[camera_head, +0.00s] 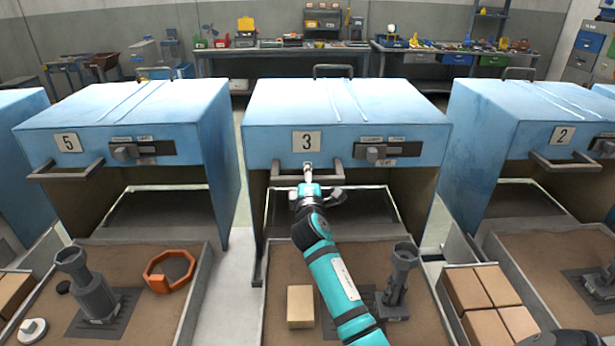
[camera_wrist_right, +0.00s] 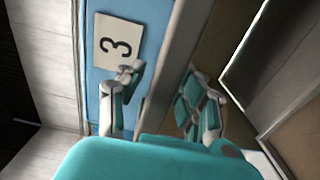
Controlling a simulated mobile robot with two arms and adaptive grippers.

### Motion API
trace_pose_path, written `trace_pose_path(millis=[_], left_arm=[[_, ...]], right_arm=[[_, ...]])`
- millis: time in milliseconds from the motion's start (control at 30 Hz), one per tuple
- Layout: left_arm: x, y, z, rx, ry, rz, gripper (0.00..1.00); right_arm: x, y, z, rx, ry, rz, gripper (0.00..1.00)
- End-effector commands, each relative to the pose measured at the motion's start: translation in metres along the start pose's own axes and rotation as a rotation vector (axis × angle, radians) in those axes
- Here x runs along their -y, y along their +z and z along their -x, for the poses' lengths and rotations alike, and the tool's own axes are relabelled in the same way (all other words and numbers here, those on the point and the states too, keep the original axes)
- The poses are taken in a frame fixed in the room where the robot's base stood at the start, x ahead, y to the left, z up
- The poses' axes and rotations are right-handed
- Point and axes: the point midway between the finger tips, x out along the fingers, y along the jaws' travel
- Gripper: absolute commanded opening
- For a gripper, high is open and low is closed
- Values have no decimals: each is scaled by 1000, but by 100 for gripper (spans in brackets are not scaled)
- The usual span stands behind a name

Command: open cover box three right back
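Box three is the blue box (camera_head: 345,105) in the middle of the head view, with number plate 3 (camera_head: 307,142) on its front cover. The plate also shows in the wrist view (camera_wrist_right: 116,48). A grey bar handle (camera_head: 286,179) sits below the plate, and it crosses the wrist view (camera_wrist_right: 172,62). My right gripper (camera_head: 308,178) is at this handle. In the wrist view its fingers (camera_wrist_right: 163,80) stand apart, one on each side of the bar, with visible gaps. The lower finger is hidden in the head view. My left gripper is not in view.
Box 5 (camera_head: 120,103) stands at left and box 2 (camera_head: 535,110) at right. In front of box three a sand tray (camera_head: 278,265) holds a tan block (camera_head: 300,307) and a grey casting (camera_head: 400,280). Tan blocks (camera_head: 480,288) lie to the right. Workbenches stand behind.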

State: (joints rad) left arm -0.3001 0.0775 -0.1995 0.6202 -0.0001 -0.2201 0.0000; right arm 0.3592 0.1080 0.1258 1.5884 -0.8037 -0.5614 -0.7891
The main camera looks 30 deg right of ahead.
Motion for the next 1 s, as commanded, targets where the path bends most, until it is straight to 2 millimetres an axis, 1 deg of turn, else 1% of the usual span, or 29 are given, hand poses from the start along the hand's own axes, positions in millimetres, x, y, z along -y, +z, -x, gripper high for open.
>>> trace_pose_path(millis=[200,267,367,467,800,900,1000], left_arm=[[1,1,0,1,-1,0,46],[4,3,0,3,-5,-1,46],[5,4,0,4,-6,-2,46],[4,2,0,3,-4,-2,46],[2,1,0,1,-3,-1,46],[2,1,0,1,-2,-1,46],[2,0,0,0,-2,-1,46]], right_arm=[[0,0,0,0,0,0,42],[0,0,0,0,0,0,42],[0,0,4,0,0,0,42],[1,0,16,-1,0,1,42],[1,0,88,-2,-1,0,42],[1,0,103,-1,-2,0,42],[1,0,114,0,-1,0,42]])
